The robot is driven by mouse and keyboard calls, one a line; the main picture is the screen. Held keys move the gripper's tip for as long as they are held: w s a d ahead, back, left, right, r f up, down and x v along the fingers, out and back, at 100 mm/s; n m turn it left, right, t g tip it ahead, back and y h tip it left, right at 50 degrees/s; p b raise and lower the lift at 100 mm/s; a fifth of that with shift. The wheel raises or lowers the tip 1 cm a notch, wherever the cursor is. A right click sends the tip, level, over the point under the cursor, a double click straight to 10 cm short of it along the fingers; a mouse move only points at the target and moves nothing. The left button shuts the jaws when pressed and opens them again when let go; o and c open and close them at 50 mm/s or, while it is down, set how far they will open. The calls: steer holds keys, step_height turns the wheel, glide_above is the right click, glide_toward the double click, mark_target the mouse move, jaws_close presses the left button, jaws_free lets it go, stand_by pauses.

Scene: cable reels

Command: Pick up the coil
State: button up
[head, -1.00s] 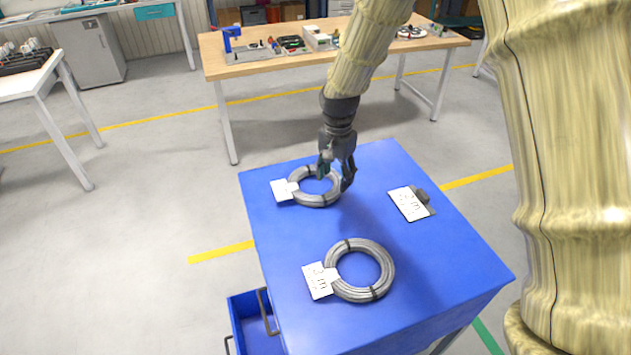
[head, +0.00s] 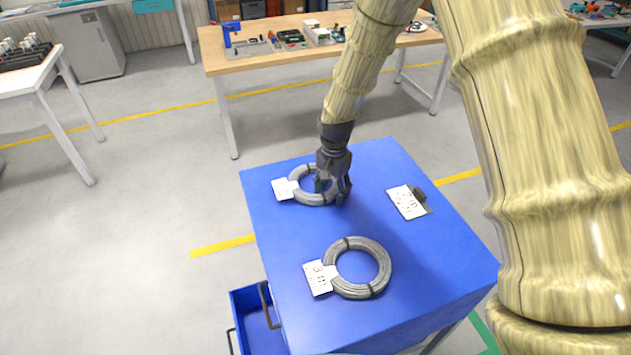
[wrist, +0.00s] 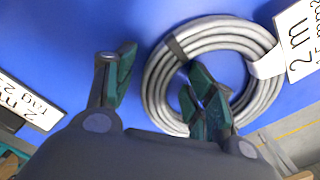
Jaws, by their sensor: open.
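A grey coil (head: 306,198) with a white tag (head: 286,188) lies flat at the far left of the blue cart top. It also shows in the wrist view (wrist: 158,84), where its tag (wrist: 298,40) reads 2 m. My gripper (head: 332,194) is over the right side of this coil. In the wrist view my gripper (wrist: 164,62) is open, with one finger outside the ring and the others over its hole; part of the ring lies between them. Whether they touch it is unclear. A second coil (head: 381,252), tagged 3 m (head: 318,278), lies nearer the front.
A wooden workbench (head: 270,64) with tools stands behind.

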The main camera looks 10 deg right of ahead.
jaws_close()
steer(key=shift+r, duration=0.15)
stand_by(0.4)
steer(key=shift+w+r+b, duration=0.1)
steer(key=shift+r+b, duration=0.45)
steer(key=shift+b, duration=0.05)
steer(key=shift+r+b, duration=0.65)
steer(key=shift+r, duration=0.3)
steer(key=s+a+b, duration=0.1)
steer(key=s+a, duration=0.1)
steer(key=s, duration=0.2)
steer(key=s+a+r+b, duration=0.1)
steer(key=s+a+b, duration=0.1)
steer(key=s, duration=0.3)
steer(key=s+a+b, duration=0.2)
steer(key=s+a, duration=0.1)
steer(key=s, duration=0.2)
steer(key=shift+a+r, duration=0.4)
